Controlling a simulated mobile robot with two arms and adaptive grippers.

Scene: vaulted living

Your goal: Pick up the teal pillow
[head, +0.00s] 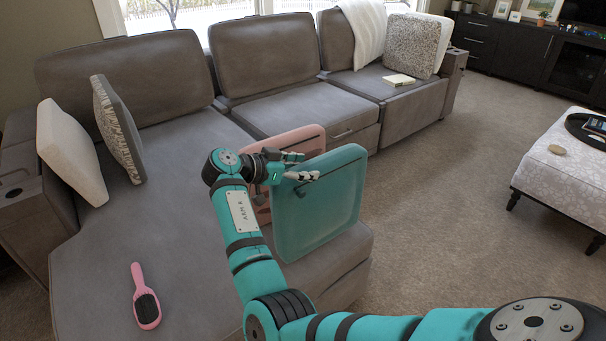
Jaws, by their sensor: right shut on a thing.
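Whether the two pillows touch is not clear. My left gripper is not in view.
A pink hairbrush (146,303) lies on the chaise (185,265). White (70,150) and patterned (120,130) pillows lean at the left. A book (399,80) lies on the far seat. A patterned ottoman (560,175) stands at right; carpet (450,190) between is clear.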

